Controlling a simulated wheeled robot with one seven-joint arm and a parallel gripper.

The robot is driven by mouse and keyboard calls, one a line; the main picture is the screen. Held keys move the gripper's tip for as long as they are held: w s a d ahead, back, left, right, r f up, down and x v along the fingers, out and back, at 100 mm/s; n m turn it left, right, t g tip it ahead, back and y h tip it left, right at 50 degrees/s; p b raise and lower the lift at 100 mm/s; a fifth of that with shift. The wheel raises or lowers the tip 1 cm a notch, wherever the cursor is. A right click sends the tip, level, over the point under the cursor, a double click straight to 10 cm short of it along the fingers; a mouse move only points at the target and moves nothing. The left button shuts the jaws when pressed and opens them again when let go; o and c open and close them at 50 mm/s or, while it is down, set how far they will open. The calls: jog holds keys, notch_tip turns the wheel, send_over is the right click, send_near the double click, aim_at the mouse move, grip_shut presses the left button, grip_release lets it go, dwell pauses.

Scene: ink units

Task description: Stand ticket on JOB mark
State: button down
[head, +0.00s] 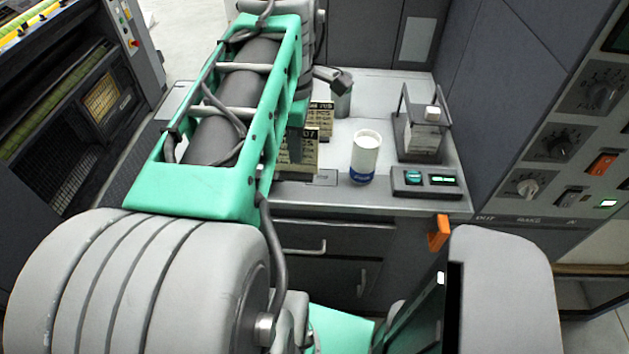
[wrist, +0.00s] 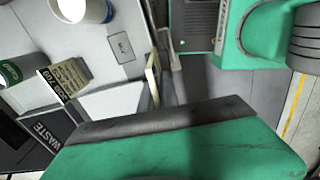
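Two cream tickets with black print show in the head view. The nearer one (head: 301,152), ending in "07", is upright beside my arm, its left part hidden. The farther one (head: 321,117) stands behind it. In the wrist view a cream ticket shows nearly edge-on (wrist: 152,76) just past my gripper's dark edge, and another printed ticket (wrist: 64,80) stands farther left. A small marked plate (wrist: 121,47) lies flat on the worktop; its lettering is unreadable.
A white cup with a blue band (head: 366,158) stands right of the tickets. A grey cup (head: 342,98) is behind. A framed stand (head: 420,140) and a switch box (head: 428,183) occupy the right side. A "WASTE" tray (wrist: 62,128) lies near the farther ticket.

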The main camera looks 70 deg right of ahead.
jog(key=s+a, duration=0.2)
jog(key=s, duration=0.7)
jog(key=shift+n, duration=0.3)
jog(key=w+d+f+p, duration=0.1)
jog(key=w+d+f, duration=0.1)
jog(key=d+f, duration=0.2)
jog(key=w+d+f, duration=0.2)
jog(key=d+f, duration=0.1)
jog(key=d, duration=0.1)
jog(key=w+d+f+p, duration=0.1)
jog(key=w+d+f, duration=0.1)
jog(key=d+f, duration=0.2)
jog(key=shift+w+d+f+p, duration=0.3)
jog(key=shift+w, duration=0.1)
jog(key=shift+f, duration=0.35)
jog(key=c, duration=1.6)
grip_release()
jog(key=shift+r, duration=0.1)
